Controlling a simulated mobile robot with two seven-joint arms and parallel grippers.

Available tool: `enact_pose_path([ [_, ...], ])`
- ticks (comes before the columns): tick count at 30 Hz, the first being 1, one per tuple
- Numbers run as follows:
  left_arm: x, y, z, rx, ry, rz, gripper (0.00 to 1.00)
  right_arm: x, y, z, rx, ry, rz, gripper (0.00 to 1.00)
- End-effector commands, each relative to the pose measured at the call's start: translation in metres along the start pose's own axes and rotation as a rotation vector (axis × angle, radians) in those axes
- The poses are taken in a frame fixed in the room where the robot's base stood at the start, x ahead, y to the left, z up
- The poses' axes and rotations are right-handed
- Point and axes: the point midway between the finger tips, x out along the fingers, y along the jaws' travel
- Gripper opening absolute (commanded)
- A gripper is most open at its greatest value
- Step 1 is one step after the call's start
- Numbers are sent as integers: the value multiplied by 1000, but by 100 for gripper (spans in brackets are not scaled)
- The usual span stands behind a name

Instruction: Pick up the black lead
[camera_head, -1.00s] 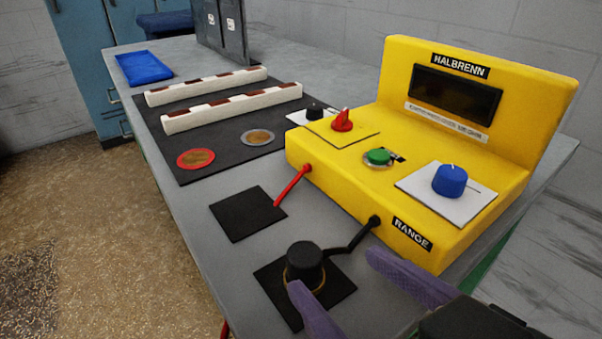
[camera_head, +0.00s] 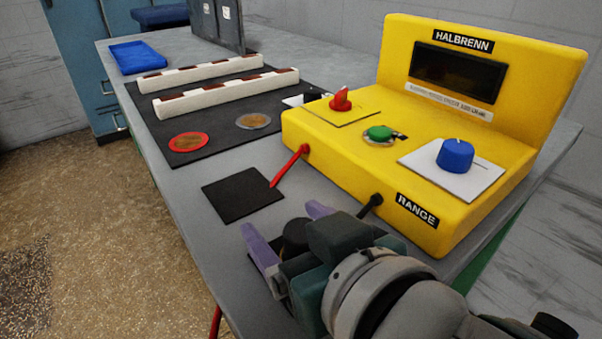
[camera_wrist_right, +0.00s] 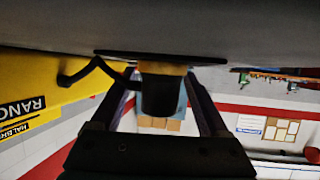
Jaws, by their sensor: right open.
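The black lead (camera_head: 296,231) is a dark round plug. In the right wrist view the plug (camera_wrist_right: 158,96) has a tan band at its base and sits against a thin dark pad. A black cable runs from it to the yellow box (camera_head: 345,150). My right gripper (camera_head: 283,220) is open, with one purple finger on each side of the plug. In the wrist view its fingers (camera_wrist_right: 162,80) stand either side of the plug with gaps visible. The gripper hides most of the plug and its pad in the head view. My left gripper is out of view.
A red cable (camera_head: 289,167) runs from the box to an empty black pad (camera_head: 242,194). A black mat (camera_head: 215,118) with two white bars lies further back, beside a blue tray (camera_head: 138,57). The table's left edge drops to the floor.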

Motion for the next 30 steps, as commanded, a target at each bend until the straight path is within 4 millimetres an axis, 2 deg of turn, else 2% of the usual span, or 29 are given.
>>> enact_pose_path([
  [4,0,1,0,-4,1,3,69,0,0,0,0,0,0,76],
  [24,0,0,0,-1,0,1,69,-1,0,0,0,-1,0,1],
  [30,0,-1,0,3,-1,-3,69,-1,0,0,0,-1,0,0],
])
